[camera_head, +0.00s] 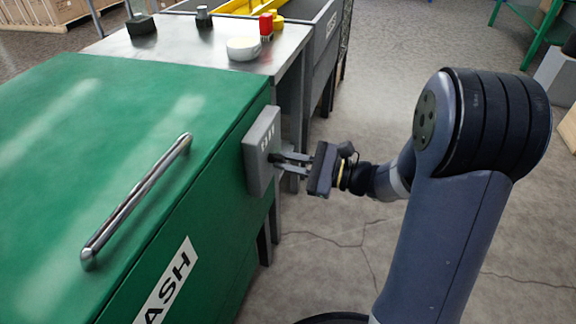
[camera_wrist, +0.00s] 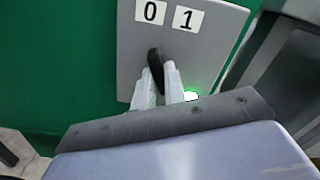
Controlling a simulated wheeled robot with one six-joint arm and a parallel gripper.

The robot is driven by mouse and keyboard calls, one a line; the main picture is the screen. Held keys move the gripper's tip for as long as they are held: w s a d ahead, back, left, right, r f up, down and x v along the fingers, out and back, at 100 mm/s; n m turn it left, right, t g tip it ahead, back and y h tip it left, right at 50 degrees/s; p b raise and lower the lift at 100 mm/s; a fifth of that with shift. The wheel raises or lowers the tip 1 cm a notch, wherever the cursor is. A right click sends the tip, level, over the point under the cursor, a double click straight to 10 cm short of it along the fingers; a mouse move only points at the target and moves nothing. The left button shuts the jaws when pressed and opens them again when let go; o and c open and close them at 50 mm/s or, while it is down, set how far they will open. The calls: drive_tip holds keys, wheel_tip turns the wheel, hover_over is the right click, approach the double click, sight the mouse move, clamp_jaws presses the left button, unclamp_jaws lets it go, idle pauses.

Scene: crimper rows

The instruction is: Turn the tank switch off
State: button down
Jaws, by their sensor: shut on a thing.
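The tank switch is a grey box (camera_head: 258,140) on the end of the green tank (camera_head: 60,130). In the wrist view its grey plate (camera_wrist: 135,55) carries the labels 0 and 1, with a dark knob (camera_wrist: 155,62) below them. The knob's upper end points closer to the 0 than to the 1. A green light (camera_wrist: 191,96) glows beside the fingers, at the plate's lower right. My gripper (camera_head: 281,161) reaches the box from the right; in the wrist view its pale fingers (camera_wrist: 159,80) are shut on the knob and hide its lower part.
A chrome handle (camera_head: 138,198) runs along the tank lid. Behind stands a metal table (camera_head: 185,45) with a pale round dish (camera_head: 243,49), a red item (camera_head: 266,24) and dark blocks. The floor right of the tank is open.

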drive_tip(key=shift+n, duration=0.3)
drive_tip(key=c, duration=1.5)
unclamp_jaws()
drive_tip(key=shift+o, duration=0.2)
drive_tip(key=p+v, duration=0.2)
drive_tip(key=v, duration=0.8)
drive_tip(key=shift+d, duration=0.4)
drive_tip(key=shift+s, duration=0.15)
drive_tip(key=shift+b+x, duration=1.1)
drive_tip(key=shift+x, duration=4.35)
